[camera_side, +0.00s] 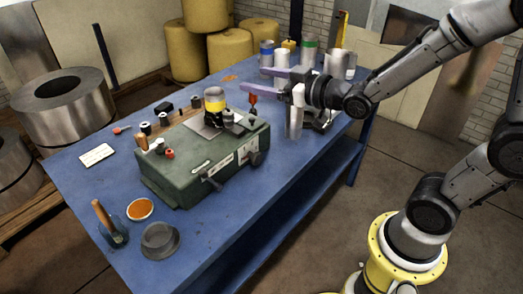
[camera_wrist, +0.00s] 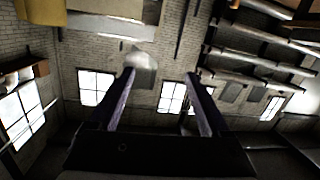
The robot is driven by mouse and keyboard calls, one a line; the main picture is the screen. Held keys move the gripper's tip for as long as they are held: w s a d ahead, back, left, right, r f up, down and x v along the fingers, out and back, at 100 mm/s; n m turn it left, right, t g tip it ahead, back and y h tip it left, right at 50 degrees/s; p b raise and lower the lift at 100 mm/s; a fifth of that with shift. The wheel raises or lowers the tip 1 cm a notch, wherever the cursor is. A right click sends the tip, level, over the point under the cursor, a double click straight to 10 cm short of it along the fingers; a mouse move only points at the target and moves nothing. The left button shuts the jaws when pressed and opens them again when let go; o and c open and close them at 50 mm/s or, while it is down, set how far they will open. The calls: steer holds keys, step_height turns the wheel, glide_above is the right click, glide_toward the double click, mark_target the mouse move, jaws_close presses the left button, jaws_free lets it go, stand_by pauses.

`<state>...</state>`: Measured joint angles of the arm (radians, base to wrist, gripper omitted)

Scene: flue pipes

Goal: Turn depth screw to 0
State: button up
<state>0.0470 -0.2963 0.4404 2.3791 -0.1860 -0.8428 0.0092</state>
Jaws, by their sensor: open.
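A green machine (camera_side: 195,165) sits on the blue bench in the side view, with pale label plates and dark handles (camera_side: 254,158) on its front. A small red knob (camera_side: 169,154) is at its left end. A red-topped upright piece (camera_side: 253,98) stands at its far right end. I cannot tell which part is the depth screw, and no reading is legible. My gripper (camera_side: 256,82) is above and behind the machine's right end, its purple fingers pointing left, open with nothing between them. The wrist view shows the spread fingers (camera_wrist: 160,76); the machine is not seen there.
A yellow-banded cylinder (camera_side: 215,100) stands on the machine's top plate. Several cans (camera_side: 308,52) stand at the bench's back. A clear cylinder (camera_side: 293,122) is below my wrist. A grey cap (camera_side: 160,240), orange dish (camera_side: 139,208) and brush jar (camera_side: 112,230) are front left.

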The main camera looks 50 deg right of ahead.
steer(key=s+d+f+m, duration=0.1)
steer(key=s+d+f, duration=0.15)
steer(key=f, duration=0.95)
steer(key=m+g+h, duration=0.1)
steer(key=g, duration=0.2)
glide_toward(259, 160)
steer(key=x, duration=0.9)
steer(key=shift+w, duration=0.1)
steer(key=shift+a, duration=0.1)
jaws_close()
steer(key=shift+n+h, duration=0.5)
steer(key=shift+h, duration=0.1)
jaws_free()
